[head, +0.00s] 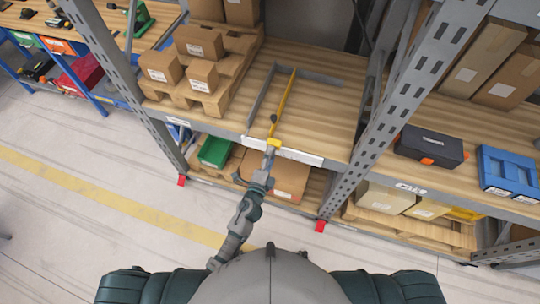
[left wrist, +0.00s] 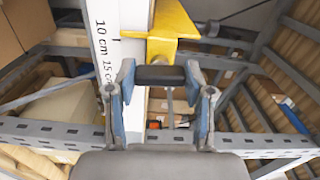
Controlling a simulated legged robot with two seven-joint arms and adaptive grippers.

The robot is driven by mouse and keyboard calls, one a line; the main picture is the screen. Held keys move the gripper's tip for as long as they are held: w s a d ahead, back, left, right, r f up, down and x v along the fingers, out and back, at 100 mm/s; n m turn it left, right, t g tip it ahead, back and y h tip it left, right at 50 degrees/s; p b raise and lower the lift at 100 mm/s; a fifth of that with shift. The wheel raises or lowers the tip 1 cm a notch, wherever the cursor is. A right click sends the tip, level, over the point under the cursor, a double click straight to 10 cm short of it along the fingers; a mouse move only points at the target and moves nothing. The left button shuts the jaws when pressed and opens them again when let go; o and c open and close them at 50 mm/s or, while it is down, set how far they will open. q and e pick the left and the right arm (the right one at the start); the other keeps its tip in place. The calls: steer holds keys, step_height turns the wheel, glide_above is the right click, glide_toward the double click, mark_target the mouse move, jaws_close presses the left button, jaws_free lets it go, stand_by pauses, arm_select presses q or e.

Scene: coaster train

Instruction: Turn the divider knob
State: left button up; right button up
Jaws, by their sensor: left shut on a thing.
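A yellow divider bar (head: 284,100) runs front to back on the wooden shelf and ends in a yellow bracket (head: 274,142) at the shelf's front edge. In the left wrist view the bracket (left wrist: 173,22) sits beside a white ruler strip (left wrist: 105,45) marked in centimetres. A dark knob (left wrist: 160,74) shows just below the bracket, between my fingers. My left gripper (head: 271,151) is shut on this knob, with one blue-grey finger on each side. In the head view the gripper hides the knob. My right gripper is not in view.
Cartons on a pallet (head: 237,70) stand left of the divider. A grey metal upright (head: 385,110) rises to the right. A green bin (head: 215,150) and a carton (head: 275,175) are on the level below. The shelf right of the divider is bare.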

arm_select(q)
steer(key=shift+s+f, duration=0.1)
steer(key=shift+f, duration=0.2)
steer(key=o, duration=0.9)
steer(key=shift+o, duration=1.3)
steer(key=shift+r, duration=0.15)
steer(key=v, duration=1.2)
